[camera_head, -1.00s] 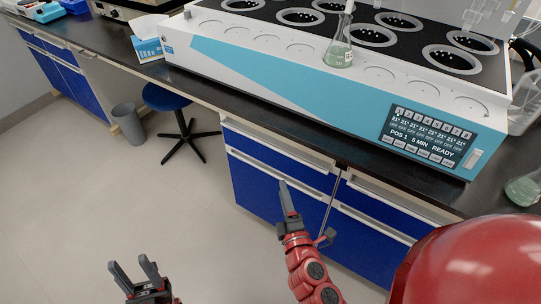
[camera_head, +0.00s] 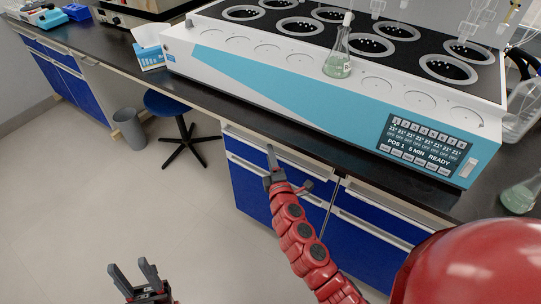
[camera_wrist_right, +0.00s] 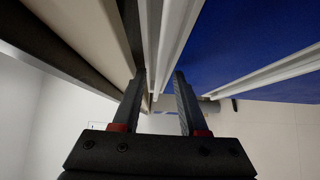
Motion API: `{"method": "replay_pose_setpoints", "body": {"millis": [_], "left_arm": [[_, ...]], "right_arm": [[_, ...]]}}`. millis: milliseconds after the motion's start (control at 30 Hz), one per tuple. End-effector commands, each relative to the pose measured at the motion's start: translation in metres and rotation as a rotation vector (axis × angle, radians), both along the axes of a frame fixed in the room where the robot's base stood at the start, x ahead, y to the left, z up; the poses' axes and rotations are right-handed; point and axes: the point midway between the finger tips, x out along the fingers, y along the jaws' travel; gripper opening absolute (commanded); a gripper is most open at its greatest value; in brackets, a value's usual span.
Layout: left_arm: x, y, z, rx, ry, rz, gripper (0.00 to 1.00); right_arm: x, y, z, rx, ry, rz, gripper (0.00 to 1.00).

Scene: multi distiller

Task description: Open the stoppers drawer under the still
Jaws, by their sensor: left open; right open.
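Blue drawers with pale handle rails sit in the cabinet under the white and teal still (camera_head: 300,75). No label shows which holds stoppers. The upper left drawer (camera_head: 247,147) looks shut. My right gripper (camera_head: 271,150) is at this drawer's handle rail (camera_head: 300,155). In the right wrist view, my right gripper (camera_wrist_right: 160,75) is open, and a pale handle rail (camera_wrist_right: 168,40) runs into the gap between its fingers; I cannot tell if they touch it. My left gripper (camera_head: 131,270) is open and empty over the floor at the lower left.
A dark worktop edge (camera_head: 215,100) overhangs the drawers. A flask with green liquid (camera_head: 338,66) stands on the still, and another flask (camera_head: 517,198) stands at the right. A blue stool (camera_head: 168,103) and a grey bin (camera_head: 129,126) stand left of the cabinet. The floor in front is clear.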

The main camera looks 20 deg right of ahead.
Motion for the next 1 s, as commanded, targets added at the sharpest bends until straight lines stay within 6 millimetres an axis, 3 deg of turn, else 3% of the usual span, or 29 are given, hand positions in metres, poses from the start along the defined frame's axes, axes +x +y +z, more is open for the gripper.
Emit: {"method": "replay_pose_setpoints", "body": {"millis": [300,567,1000], "left_arm": [[0.0000,0.0000,0.0001,0.000,0.000,0.000,0.48],[0.0000,0.0000,0.0001,0.000,0.000,0.000,0.48],[0.0000,0.0000,0.0000,0.000,0.000,0.000,0.48]], "right_arm": [[0.0029,-0.0002,0.0000,0.000,0.000,0.001,0.42],[0.0028,0.0000,0.0002,0.001,0.000,0.001,0.00],[0.0026,-0.0001,-0.0002,0.001,0.000,0.000,0.00]]}}
